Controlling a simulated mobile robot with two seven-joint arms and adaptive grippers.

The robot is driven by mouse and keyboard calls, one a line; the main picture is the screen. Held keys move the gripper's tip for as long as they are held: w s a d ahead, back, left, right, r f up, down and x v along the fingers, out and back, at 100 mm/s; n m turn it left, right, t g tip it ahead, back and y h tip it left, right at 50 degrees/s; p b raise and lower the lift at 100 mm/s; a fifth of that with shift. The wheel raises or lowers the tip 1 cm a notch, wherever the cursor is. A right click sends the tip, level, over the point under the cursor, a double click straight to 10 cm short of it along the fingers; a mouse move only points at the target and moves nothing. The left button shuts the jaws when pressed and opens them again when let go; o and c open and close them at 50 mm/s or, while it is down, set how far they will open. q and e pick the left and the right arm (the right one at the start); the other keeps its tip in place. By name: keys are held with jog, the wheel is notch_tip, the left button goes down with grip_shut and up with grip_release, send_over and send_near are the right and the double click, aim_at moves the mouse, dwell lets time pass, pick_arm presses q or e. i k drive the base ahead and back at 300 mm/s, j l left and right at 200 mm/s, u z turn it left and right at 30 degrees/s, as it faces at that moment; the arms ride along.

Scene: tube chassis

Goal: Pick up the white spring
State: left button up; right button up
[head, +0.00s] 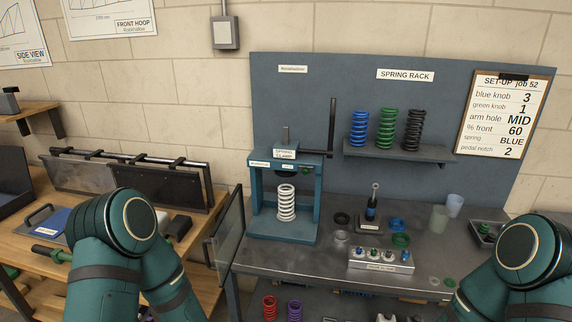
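The white spring (286,203) stands upright inside the blue press frame (284,237), on its base and below a dark press head (287,169). My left arm shows at the lower left and my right arm at the lower right, both apart from the spring. Neither gripper is in the picture, so their fingers cannot be seen.
A clear guard panel (228,236) stands open left of the press. A spring rack shelf (398,151) holds blue, green and black springs. A block with knobs (381,262), rings and cups (438,218) occupy the bench right of the press. Red and purple springs (270,307) stand below.

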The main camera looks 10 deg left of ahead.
aim_at(285, 206)
jog(key=i+j+z, duration=0.1)
jog(key=j+z, duration=0.2)
jog(key=j, duration=0.9)
jog(key=j+z, duration=0.35)
jog(key=j, duration=0.8)
jog(key=l+z, duration=0.1)
jog(key=z, duration=0.3)
jog(key=l+z, duration=0.1)
jog(key=z, duration=0.3)
jog(key=l+z, duration=0.15)
jog(key=z, duration=0.25)
jog(key=l+z, duration=0.1)
jog(key=z, duration=0.3)
jog(key=i+l+u, duration=0.1)
jog(key=i+u, duration=0.3)
